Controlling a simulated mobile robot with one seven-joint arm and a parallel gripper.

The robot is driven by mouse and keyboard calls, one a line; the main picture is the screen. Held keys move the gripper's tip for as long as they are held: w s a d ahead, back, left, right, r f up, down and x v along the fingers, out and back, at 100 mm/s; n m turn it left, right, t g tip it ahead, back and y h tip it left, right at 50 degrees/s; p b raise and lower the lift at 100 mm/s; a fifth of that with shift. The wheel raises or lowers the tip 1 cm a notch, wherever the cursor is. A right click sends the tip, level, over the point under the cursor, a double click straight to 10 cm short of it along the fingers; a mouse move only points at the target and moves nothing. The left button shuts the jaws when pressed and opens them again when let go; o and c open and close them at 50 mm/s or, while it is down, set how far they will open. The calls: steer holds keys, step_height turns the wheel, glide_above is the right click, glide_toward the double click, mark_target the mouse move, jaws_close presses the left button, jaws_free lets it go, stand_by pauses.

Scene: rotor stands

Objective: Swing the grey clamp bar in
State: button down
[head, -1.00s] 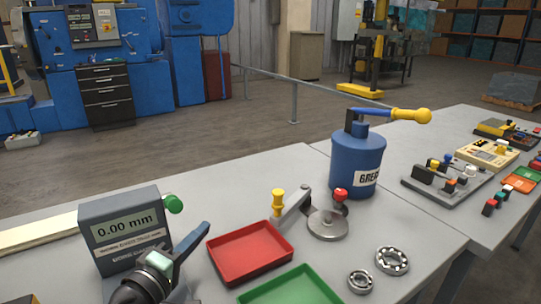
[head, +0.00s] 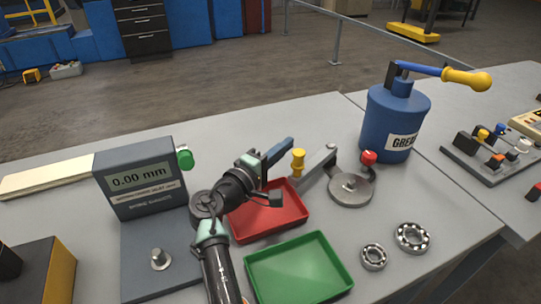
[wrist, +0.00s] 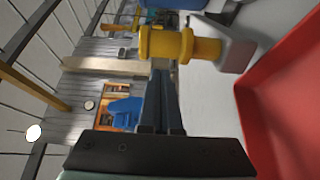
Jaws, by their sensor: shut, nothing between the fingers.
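The grey clamp bar (head: 319,166) reaches out to the left of a round metal stand (head: 350,190). A yellow knob (head: 298,160) stands upright near its left end, and a red knob (head: 368,157) stands by the disc. My gripper (head: 288,143) is shut and empty, just left of the yellow knob. In the wrist view the closed fingertips (wrist: 161,70) point at the yellow knob (wrist: 166,44), very close to it; I cannot tell whether they touch. The bar (wrist: 236,50) shows to the right of the knob there.
A red tray (head: 290,226) lies under my wrist, with a green tray (head: 300,270) in front. A blue grease can (head: 395,115) stands behind right of the stand. Bearings (head: 413,238) lie at front right. A 0.00 mm gauge (head: 140,190) stands left.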

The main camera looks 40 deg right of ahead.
steer(key=shift+s+a+p, duration=0.3)
steer(key=shift+s+a, duration=0.15)
steer(key=shift+s, duration=0.4)
steer(key=shift+s+a+p, duration=0.3)
steer(key=shift+s+a, duration=0.1)
steer(key=shift+s, duration=0.4)
steer(key=shift+s, duration=0.1)
